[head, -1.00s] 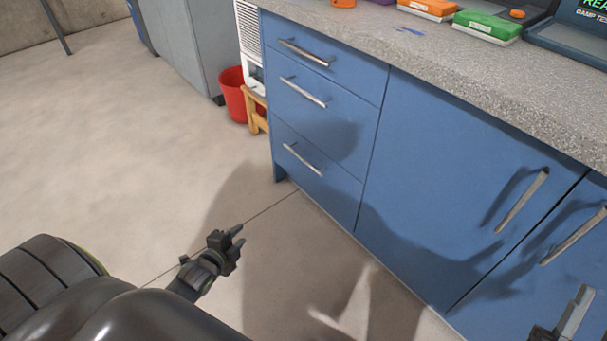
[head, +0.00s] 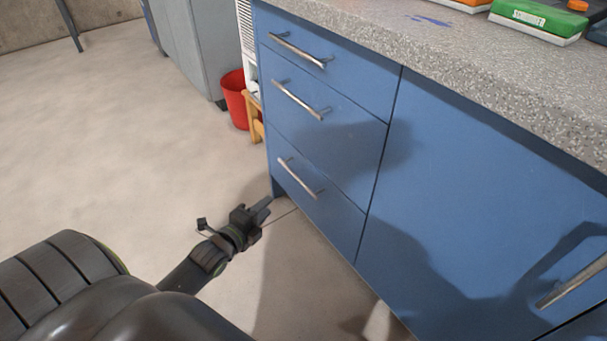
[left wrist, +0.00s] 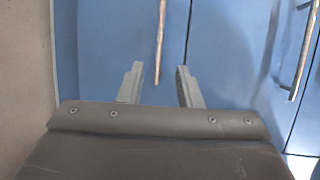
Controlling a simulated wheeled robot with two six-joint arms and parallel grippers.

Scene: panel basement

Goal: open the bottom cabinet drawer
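The bottom drawer (head: 318,206) is the lowest of the blue drawers in the head view. Its front is flush with the cabinet, so it is shut. Its slim metal bar handle (head: 298,178) is uncovered in the head view. My left gripper (head: 264,208) is low, in front of and to the lower left of this handle, with a gap between them. In the left wrist view my left gripper (left wrist: 158,76) is open and empty. A bar handle (left wrist: 160,38), likely the bottom drawer's, appears between and beyond its fingers. My right gripper is not in view.
The middle drawer (head: 315,130) and top drawer (head: 340,70) are shut above. A cabinet door (head: 470,170) is to the right, under the speckled countertop (head: 450,60). A red bucket (head: 235,98) stands beyond the cabinet. The floor (head: 120,150) at left is clear.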

